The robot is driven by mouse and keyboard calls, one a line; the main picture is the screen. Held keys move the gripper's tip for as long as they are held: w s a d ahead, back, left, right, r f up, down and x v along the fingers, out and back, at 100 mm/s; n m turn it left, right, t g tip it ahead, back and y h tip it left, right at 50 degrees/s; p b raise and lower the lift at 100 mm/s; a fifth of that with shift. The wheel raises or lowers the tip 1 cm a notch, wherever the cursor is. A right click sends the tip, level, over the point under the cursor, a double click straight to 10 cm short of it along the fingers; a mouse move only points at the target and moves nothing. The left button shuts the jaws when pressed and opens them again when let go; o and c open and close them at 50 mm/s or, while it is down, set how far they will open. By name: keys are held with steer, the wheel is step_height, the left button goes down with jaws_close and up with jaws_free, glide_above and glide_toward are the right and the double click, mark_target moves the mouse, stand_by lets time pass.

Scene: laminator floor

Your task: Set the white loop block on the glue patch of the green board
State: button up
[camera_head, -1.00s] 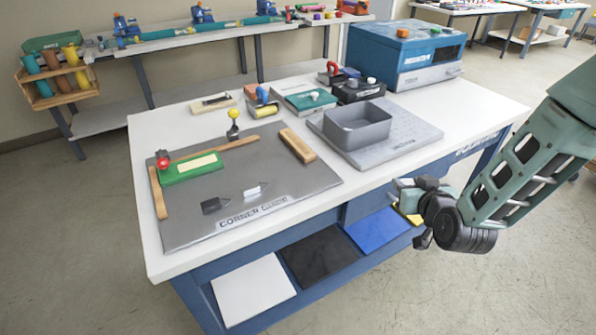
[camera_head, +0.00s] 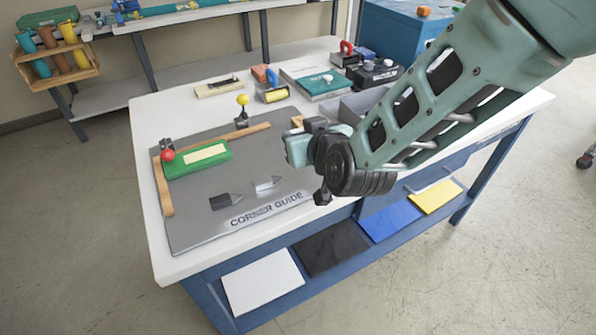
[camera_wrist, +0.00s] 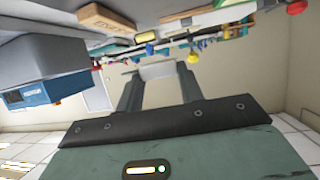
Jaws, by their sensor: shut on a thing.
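The green board (camera_head: 198,161) lies on the grey corner-guide mat, inside the corner of two wooden strips. A pale cream patch (camera_head: 205,153) is on its top. My gripper (camera_head: 294,150) is above the right part of the mat, to the right of the board and apart from it. In the wrist view its two dark fingers (camera_wrist: 158,88) are shut on a pale block (camera_wrist: 157,71), which looks like the white loop block. The head view does not show the held block clearly.
A dark piece (camera_head: 221,202) and a white piece (camera_head: 267,184) lie on the mat in front. A grey bin (camera_head: 362,103) is partly hidden behind my arm.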

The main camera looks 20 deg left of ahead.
mark_target(301, 178)
steer(key=shift+f+p, duration=0.65)
steer(key=shift+f, duration=4.15)
steer(key=shift+f, duration=0.25)
steer(key=o, duration=0.9)
steer(key=shift+o, duration=0.2)
steer(key=shift+r, duration=0.15)
steer(key=b+v, duration=0.3)
steer(key=v, duration=1.4)
steer(key=shift+d+b, duration=0.3)
steer(key=shift+b, duration=0.1)
steer(key=shift+w+r, duration=0.1)
steer(key=shift+r, duration=0.05)
